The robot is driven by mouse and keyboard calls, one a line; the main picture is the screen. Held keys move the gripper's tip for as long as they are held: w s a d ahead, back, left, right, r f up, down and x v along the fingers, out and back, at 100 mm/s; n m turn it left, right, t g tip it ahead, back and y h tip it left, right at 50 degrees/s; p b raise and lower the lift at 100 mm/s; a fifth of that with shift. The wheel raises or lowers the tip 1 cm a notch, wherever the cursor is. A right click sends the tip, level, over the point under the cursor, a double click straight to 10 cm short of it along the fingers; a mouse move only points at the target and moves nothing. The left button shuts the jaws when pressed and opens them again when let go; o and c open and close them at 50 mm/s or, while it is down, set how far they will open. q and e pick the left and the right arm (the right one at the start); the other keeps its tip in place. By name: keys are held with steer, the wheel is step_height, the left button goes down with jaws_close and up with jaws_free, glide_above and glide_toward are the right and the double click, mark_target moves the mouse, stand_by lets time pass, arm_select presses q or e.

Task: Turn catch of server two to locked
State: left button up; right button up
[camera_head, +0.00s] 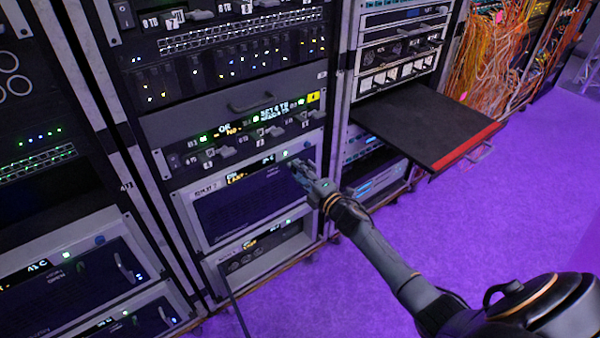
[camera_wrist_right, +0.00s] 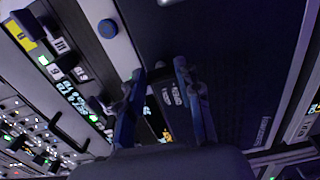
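Server two (camera_head: 240,208) is the pale-framed unit with a dark front in the middle rack, with a label at its upper left and a small lit display. My right gripper (camera_head: 300,170) is at the upper right of its front and covers that part, so the catch cannot be made out in the head view. In the right wrist view, my right gripper (camera_wrist_right: 160,72) has its two fingers apart, close to the dark front. A small dark piece shows between the fingertips; I cannot tell whether it is the catch or is touched. My left gripper is not in view.
A dark pull-out shelf (camera_head: 425,122) with a red front edge juts out to the right of my right arm. Orange cables (camera_head: 505,50) hang in the rack beyond. A cable (camera_head: 236,305) hangs below server two. The purple floor (camera_head: 480,230) is clear.

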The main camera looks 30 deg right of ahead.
steer(key=o, duration=0.4)
steer(key=shift+c, duration=0.2)
steer(key=shift+s, duration=0.1)
steer(key=s+d, duration=0.1)
steer(key=s, duration=1)
steer(key=shift+s+d, duration=0.35)
steer(key=shift+s, duration=0.05)
